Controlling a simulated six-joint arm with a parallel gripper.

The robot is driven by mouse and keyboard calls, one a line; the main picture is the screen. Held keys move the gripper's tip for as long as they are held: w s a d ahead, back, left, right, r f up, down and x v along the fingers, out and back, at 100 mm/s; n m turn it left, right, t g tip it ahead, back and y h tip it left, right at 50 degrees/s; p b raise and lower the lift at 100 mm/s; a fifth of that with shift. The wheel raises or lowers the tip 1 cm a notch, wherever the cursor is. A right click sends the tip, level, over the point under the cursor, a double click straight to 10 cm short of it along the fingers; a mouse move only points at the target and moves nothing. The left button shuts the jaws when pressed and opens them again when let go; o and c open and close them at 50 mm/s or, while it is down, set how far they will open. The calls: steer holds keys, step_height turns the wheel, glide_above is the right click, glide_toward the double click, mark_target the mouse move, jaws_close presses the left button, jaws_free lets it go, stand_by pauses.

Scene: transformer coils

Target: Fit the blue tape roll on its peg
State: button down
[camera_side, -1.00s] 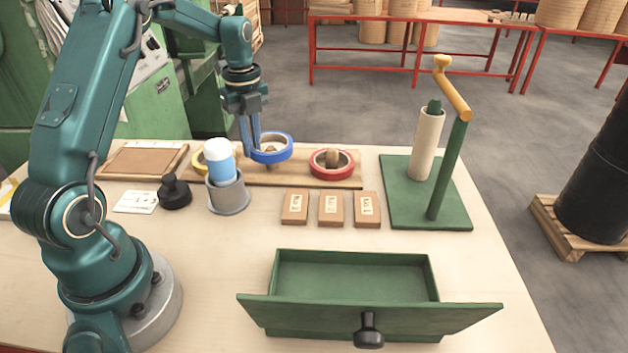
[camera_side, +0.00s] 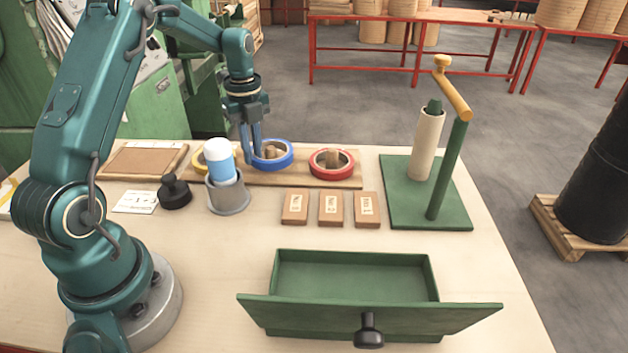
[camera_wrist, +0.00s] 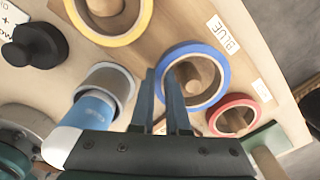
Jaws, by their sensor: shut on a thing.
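The blue tape roll (camera_side: 273,163) is around the middle wooden peg (camera_side: 270,151) and sits low, at about the height of the red roll beside it. In the wrist view the blue roll (camera_wrist: 221,90) circles its peg (camera_wrist: 196,76), and a BLUE label (camera_wrist: 224,34) is on the board beside it. My gripper (camera_side: 252,160) points down at the left rim of the blue roll and is shut on it. In the wrist view my gripper (camera_wrist: 168,82) has its fingers at the roll's near edge. Whether the roll lies fully flat on the board is hidden.
The red roll (camera_side: 320,170) is on the peg to the right, the yellow roll (camera_side: 198,163) to the left. A metal cup (camera_side: 229,197) with a blue-white bottle (camera_side: 219,164) stands close in front. Labelled blocks (camera_side: 331,209), an open drawer (camera_side: 433,275) and a green stand (camera_side: 398,200) are nearby.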

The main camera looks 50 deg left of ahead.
steer(key=shift+f, duration=0.15)
steer(key=shift+f, duration=0.85)
steer(key=c, duration=0.7)
jaws_free()
steer(key=shift+w, duration=0.1)
steer(key=shift+r, duration=0.1)
steer(key=shift+w+r, duration=0.1)
steer(key=shift+r, duration=2.1)
steer(key=shift+s+r, duration=0.2)
steer(key=shift+r, duration=2.55)
